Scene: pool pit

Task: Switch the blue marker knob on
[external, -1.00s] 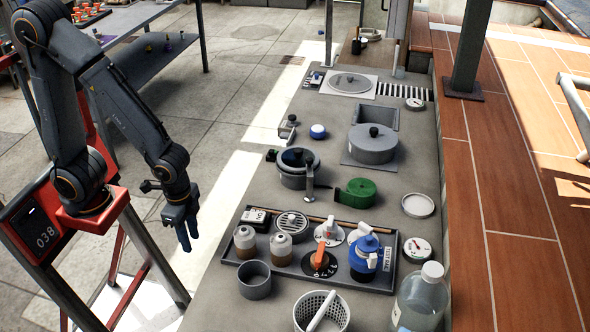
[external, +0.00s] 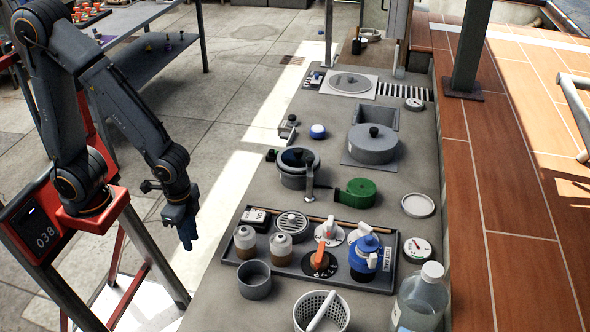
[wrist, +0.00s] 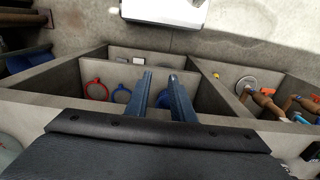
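Several knobs sit in a grey tray (external: 283,268) on the counter in the external view. One is a white knob with a blue marking (external: 359,233), partly hidden behind a blue container (external: 365,260). I cannot read its setting. Beside it to the left are a white knob with an orange marking (external: 328,231) and an orange knob on a black dial (external: 320,260). My gripper (external: 188,243) hangs left of the counter, well apart from the knobs. In the wrist view its two blue fingers (wrist: 160,78) are apart with nothing between them. No knob shows there.
Two jars (external: 281,249) stand in the tray's left part. A grey cup (external: 255,279), a white basket (external: 321,312) and a clear bottle (external: 420,298) stand in front. A pot (external: 298,168) and green tape (external: 358,192) lie behind. The wrist view shows bins below (wrist: 205,98).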

